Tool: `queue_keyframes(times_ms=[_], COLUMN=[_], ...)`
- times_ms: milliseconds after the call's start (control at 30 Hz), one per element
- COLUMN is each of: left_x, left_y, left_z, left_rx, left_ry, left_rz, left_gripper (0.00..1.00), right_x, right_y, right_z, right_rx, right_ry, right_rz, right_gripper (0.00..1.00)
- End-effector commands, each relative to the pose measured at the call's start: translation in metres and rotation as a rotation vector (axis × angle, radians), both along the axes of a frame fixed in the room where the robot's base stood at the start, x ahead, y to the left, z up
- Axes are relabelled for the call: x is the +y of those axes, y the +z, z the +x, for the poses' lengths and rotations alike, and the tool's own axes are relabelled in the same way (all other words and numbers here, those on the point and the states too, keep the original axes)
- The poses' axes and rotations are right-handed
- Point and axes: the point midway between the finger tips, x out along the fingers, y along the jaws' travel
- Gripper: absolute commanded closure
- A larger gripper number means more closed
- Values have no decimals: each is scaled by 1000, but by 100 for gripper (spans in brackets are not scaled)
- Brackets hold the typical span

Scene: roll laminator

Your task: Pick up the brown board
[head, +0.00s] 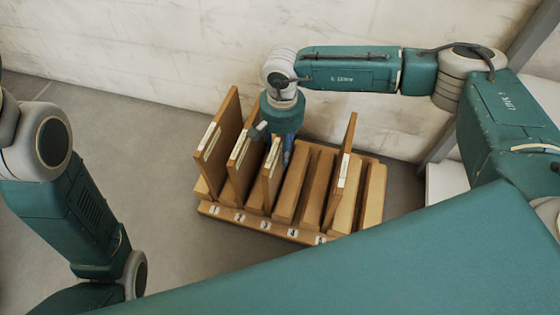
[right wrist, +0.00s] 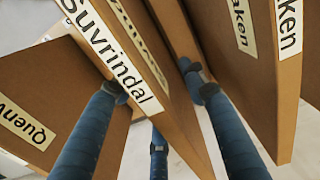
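Several brown boards stand upright in a wooden rack (head: 290,234) on the floor. In the head view, three stand at the left: the tall leftmost board (head: 220,135), the second board (head: 240,165) and the shorter third board (head: 269,180). Another board (head: 342,165) stands farther right. My right gripper (head: 273,146) points down over the third board, with fingers on both sides of it. In the right wrist view, a brown board labelled "Suvrindal" (right wrist: 178,125) runs between the blue fingers, which are spread; firm contact cannot be seen. My left gripper is out of view.
In the right wrist view, a board labelled "Quenv..." (right wrist: 50,85) is at the left and a board ending "...ken" (right wrist: 255,85) at the right, both close to the fingers. A pale wall (head: 150,45) stands behind the rack. Bare floor (head: 140,150) lies left of it.

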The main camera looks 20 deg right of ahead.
Motion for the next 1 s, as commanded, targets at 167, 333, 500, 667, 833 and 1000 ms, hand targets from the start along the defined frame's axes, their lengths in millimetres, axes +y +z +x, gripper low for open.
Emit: queue_keyframes(times_ms=[167, 333, 500, 667, 833, 1000], left_x=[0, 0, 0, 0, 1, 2], left_y=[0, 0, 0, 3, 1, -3], left_z=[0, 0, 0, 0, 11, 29], left_rx=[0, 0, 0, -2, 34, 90], left_ry=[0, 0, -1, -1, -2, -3], left_rz=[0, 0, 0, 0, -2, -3], left_gripper=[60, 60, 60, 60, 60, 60], right_x=[0, 0, 0, 0, 0, 0], right_y=[0, 0, 1, 6, 25, 56], right_z=[0, 0, 0, 0, 1, 1], right_rx=[0, 0, -1, -1, -1, -2], right_ry=[0, 0, 0, 0, 0, -1], right_rz=[0, 0, 1, 0, 0, 1], right_gripper=[95, 100, 100, 100, 100, 100])
